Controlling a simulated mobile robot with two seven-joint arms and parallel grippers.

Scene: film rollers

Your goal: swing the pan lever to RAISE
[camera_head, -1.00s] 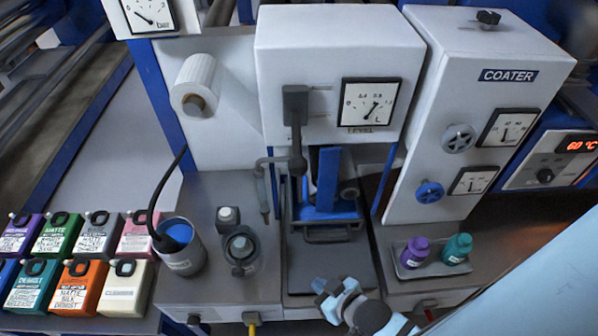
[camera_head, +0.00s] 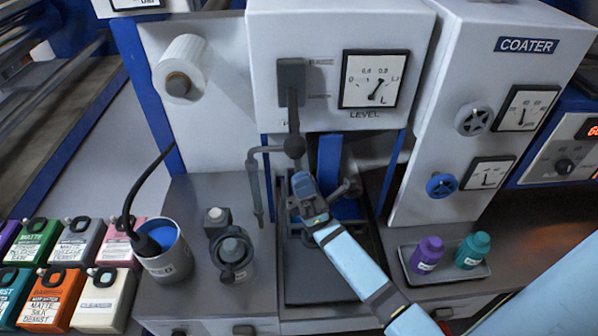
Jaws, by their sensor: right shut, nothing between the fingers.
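The pan lever (camera_head: 293,115) is a dark grey arm with a round ball knob (camera_head: 294,146), and it hangs down from a dark pivot block (camera_head: 291,78) on the front of the white LEVEL housing. Two small labels stand beside the block, too small to read surely. My right gripper (camera_head: 300,180) is shut and empty, its tips pointing up just below the knob. I cannot tell whether they touch the knob. The arm comes in from the lower right and hides part of the blue pan area behind. My left gripper is not in view.
A LEVEL gauge (camera_head: 375,79) is right of the lever. A bent grey pipe (camera_head: 255,185) hangs close to its left. A blue-filled can (camera_head: 163,252) stands further left. A tray (camera_head: 447,279) with purple and teal bottles is at the right.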

